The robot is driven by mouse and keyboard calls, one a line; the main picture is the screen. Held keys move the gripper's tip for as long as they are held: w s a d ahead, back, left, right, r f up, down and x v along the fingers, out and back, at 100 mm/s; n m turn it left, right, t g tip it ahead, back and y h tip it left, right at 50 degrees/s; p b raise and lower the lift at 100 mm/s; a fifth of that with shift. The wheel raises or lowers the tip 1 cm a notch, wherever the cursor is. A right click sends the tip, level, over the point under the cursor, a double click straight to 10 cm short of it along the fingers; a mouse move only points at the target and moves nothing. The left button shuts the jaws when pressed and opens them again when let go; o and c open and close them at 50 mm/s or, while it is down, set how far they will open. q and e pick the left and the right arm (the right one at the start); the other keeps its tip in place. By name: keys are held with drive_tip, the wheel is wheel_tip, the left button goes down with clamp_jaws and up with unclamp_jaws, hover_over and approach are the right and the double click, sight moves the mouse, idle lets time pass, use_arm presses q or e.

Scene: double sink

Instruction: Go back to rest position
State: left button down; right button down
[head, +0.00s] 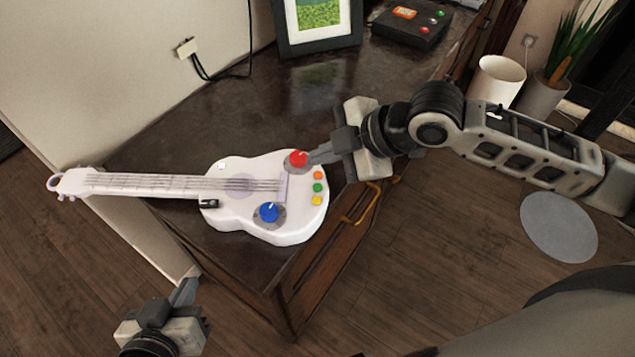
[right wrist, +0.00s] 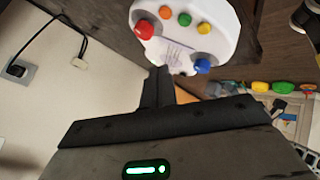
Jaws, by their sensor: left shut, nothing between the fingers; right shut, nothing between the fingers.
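My right gripper (head: 318,155) is shut and empty. Its fingertips are right at the red knob (head: 297,158) of a white toy guitar (head: 230,188); I cannot tell whether they touch it. The guitar lies on a dark wooden cabinet top (head: 170,118), its neck pointing left. It also has a blue knob (head: 269,212) and small orange, green and yellow buttons. In the right wrist view, my shut fingers (right wrist: 158,78) point at the guitar body (right wrist: 185,48). My left gripper (head: 184,290) is shut and empty, low at the left, in front of the cabinet and apart from the guitar.
A framed picture (head: 318,22) and a black box with buttons (head: 411,24) stand at the back of the cabinet. A white bin (head: 498,80) and a potted plant (head: 570,62) stand at the right. A grey disc (head: 558,227) lies on the open wooden floor.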

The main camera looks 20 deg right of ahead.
idle(0.3)
